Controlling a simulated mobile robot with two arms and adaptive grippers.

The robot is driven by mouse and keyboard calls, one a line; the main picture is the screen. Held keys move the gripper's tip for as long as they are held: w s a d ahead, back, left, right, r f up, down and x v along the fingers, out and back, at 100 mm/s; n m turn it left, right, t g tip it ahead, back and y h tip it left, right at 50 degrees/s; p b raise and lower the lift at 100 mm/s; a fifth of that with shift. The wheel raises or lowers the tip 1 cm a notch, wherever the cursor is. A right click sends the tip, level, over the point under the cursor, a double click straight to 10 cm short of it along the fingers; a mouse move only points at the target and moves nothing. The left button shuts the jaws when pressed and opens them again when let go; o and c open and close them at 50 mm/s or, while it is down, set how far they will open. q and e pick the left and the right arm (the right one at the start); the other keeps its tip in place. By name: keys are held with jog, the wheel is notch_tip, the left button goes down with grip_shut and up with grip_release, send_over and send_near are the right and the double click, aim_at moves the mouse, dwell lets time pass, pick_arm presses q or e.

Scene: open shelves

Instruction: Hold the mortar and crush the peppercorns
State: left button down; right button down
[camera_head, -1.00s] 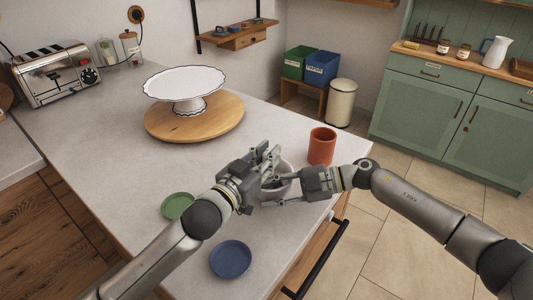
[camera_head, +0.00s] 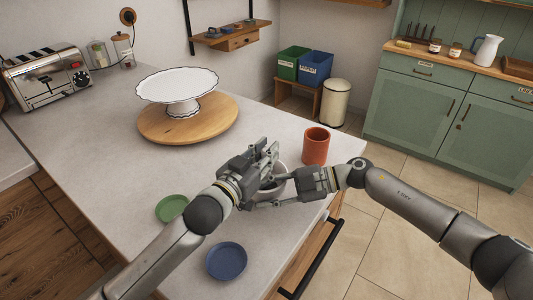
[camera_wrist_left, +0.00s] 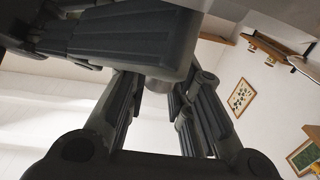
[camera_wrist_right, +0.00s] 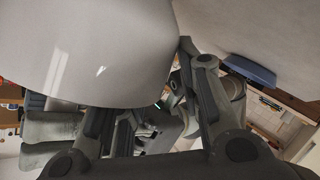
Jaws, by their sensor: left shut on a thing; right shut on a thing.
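The pale grey mortar (camera_wrist_right: 90,50) stands near the table's right edge. It fills the upper left of the right wrist view and is mostly hidden behind my grippers in the head view. My right gripper (camera_head: 281,188) is shut on the mortar from the right. My left gripper (camera_head: 266,160) is above the mortar and shut on what seems to be the pestle. A small grey round part of the pestle (camera_wrist_left: 156,85) shows between the left fingers in the left wrist view. The peppercorns are not visible inside the mortar.
An orange-red cup (camera_head: 316,146) stands just behind the right gripper. A green dish (camera_head: 171,208) and a blue dish (camera_head: 226,261) lie at the front. A white cake stand (camera_head: 178,84) stands on a round wooden board (camera_head: 160,133) behind.

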pick_arm(q)
jog(key=shift+s+a+f, duration=0.1)
jog(key=shift+s+a, duration=0.15)
jog(key=shift+s, duration=0.1)
jog(key=shift+w+d, duration=0.25)
jog(key=shift+w, duration=0.15)
jog(key=shift+s+a+f, duration=0.1)
jog(key=shift+a, duration=0.6)
jog(key=shift+s+d, duration=0.2)
jog(key=shift+s, duration=0.55)
jog(key=shift+d, duration=0.1)
jog(key=shift+w+d, duration=0.15)
jog(key=shift+d, duration=0.4)
jog(key=shift+w+a, duration=0.15)
jog(key=shift+w, duration=0.55)
